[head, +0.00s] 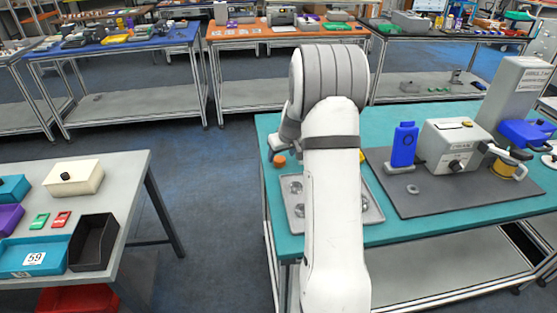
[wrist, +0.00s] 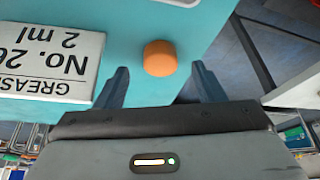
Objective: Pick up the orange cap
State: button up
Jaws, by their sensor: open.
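The orange cap (head: 279,160) stands on the teal tabletop (head: 272,122) near its left edge, just beyond the metal tray. In the wrist view the cap (wrist: 160,58) lies between the two dark fingers of my gripper (wrist: 160,72), with a gap on each side. The gripper is open and holds nothing. In the head view my white arm hides most of the gripper.
A metal tray (head: 372,214) with round hollows is partly behind my arm. A white label reading GREASE No. 26 2 ml (wrist: 50,62) shows left of the cap in the wrist view. A blue device (head: 403,146) and a boxy machine (head: 455,145) stand on a grey mat (head: 430,203) to the right.

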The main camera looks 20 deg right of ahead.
aim_at(280, 161)
jog(key=shift+x, duration=1.2)
jog(key=shift+c, duration=0.4)
jog(key=c, duration=1)
